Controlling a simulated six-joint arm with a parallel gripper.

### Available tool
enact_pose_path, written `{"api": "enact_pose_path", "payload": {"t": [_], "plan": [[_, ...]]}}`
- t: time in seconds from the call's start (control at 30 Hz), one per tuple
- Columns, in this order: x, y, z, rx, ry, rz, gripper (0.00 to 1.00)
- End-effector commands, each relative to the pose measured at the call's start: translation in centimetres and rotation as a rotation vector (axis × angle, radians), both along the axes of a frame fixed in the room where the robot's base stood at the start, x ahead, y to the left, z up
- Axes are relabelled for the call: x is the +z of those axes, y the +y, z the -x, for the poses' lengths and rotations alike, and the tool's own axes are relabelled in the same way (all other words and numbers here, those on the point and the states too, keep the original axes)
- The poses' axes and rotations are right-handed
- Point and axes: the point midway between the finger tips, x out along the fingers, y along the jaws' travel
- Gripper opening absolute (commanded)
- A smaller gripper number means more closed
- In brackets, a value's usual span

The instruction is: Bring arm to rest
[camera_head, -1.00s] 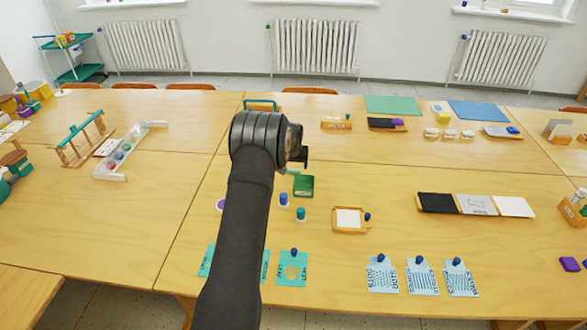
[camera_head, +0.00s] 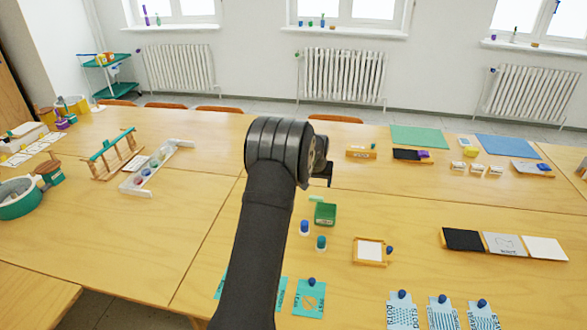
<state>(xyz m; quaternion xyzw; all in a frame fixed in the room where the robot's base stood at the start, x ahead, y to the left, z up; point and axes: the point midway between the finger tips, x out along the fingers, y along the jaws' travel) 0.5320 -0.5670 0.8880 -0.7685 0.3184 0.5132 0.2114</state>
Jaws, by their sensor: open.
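My arm, in a dark sleeve, rises from the bottom of the head view to a rounded black joint (camera_head: 285,150) over the middle of the tables. A small dark part juts out at the joint's right side. My gripper's fingers cannot be made out; the joint hides what lies behind it. No held object shows. The wooden tables (camera_head: 400,205) spread out below and around the arm.
Right of the arm are a green box (camera_head: 325,214), small blue-capped (camera_head: 304,228) and teal-capped (camera_head: 321,243) jars and a wooden frame (camera_head: 370,251). Printed cards (camera_head: 402,311) lie in front. A wooden rack (camera_head: 115,157) stands left. Bare table lies between.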

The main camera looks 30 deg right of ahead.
Motion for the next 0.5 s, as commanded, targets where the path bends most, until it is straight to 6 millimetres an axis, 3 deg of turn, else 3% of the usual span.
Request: {"api": "enact_pose_path", "payload": {"t": [0.17,0.5], "plan": [[-1.3,-0.3,-0.3,0.000,0.001,-0.001,0.73],[-6.3,-1.8,-1.8,0.000,0.001,-0.001,0.73]]}}
